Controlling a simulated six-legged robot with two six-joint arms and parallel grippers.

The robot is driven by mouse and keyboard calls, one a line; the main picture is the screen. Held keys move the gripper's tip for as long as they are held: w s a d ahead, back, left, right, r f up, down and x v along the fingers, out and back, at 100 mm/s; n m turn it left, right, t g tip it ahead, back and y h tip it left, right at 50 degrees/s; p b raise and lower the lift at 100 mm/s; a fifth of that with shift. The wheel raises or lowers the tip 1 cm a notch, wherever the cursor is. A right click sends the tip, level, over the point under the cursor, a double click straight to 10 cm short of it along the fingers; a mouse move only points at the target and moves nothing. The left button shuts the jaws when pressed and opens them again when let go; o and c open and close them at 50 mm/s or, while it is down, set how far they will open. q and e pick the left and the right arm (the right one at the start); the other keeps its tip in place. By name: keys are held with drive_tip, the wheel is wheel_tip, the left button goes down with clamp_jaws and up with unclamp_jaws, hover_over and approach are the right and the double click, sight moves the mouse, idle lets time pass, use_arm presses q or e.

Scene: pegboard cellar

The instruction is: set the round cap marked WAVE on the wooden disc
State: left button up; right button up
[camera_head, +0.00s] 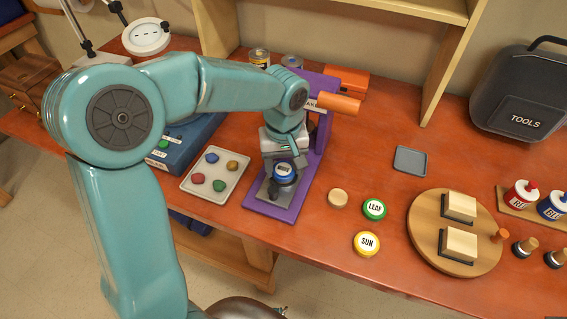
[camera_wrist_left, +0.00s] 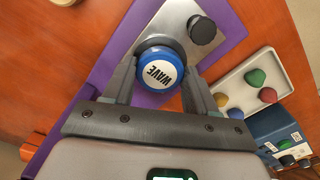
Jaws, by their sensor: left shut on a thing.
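The blue round cap marked WAVE (camera_wrist_left: 160,72) is between the fingers of my left gripper (camera_wrist_left: 158,75), which is shut on it. In the head view the gripper (camera_head: 284,180) points down with the blue cap (camera_head: 284,172) over the grey plate of the purple press. Whether the cap touches the plate is hard to tell. The small plain wooden disc (camera_head: 338,198) lies on the table to the right of the press, with nothing on it. My right gripper is out of view.
Green LEAF cap (camera_head: 374,209) and yellow SUN cap (camera_head: 367,244) lie right of the disc. The purple press (camera_head: 308,180) stands beside my gripper. A tray of colored pieces (camera_head: 217,187) is at left; a round board (camera_head: 425,215) is at right.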

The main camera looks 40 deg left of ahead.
use_arm(q)
drive_tip(key=o, duration=1.3)
drive_tip(key=shift+o, duration=0.2)
drive_tip(key=shift+r, duration=0.1)
drive_tip(key=shift+r+p, duration=2.75)
drive_tip(key=shift+r, duration=0.75)
drive_tip(key=shift+f, duration=0.1)
drive_tip(key=shift+s, duration=0.1)
